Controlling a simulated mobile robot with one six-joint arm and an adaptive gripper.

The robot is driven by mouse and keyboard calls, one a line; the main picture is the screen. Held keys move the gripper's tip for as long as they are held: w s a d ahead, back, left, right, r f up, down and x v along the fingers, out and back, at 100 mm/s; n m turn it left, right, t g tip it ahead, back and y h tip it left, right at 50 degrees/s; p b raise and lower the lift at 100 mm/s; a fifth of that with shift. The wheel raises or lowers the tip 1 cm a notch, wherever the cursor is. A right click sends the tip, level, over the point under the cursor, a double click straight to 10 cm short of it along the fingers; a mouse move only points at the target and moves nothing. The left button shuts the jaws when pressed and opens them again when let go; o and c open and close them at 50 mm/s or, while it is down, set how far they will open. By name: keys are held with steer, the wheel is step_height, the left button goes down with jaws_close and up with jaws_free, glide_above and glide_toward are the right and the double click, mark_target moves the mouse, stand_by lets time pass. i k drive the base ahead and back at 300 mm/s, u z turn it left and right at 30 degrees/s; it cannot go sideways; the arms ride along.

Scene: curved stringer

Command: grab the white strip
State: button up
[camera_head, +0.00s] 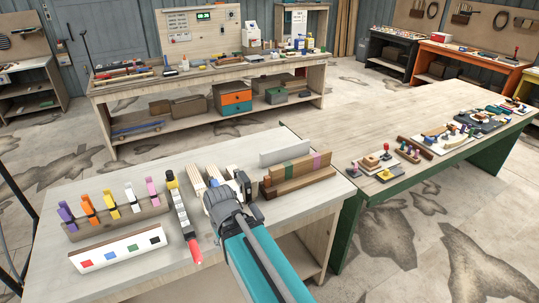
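A plain white strip (286,151) stands on its long edge at the back of the near workbench, behind a row of wooden blocks. My gripper (232,186) is over the middle of the bench, between the two white pieces. It is apart from both, with the plain strip beyond it to the upper right. My arm hides part of the bench, and the fingertips are too small and dark to read.
Coloured clips (109,205) stand on a wooden rail at the left. A red-ended tool (186,227) and pale wooden pieces (198,190) lie beside my gripper. Striped wooden blocks (298,172) stand before the plain strip. A green-legged table (420,125) adjoins at right.

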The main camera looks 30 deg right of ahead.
mark_target(272, 157)
steer(key=u, duration=0.3)
steer(key=k, duration=0.85)
steer(key=z, duration=0.95)
steer(key=i, duration=1)
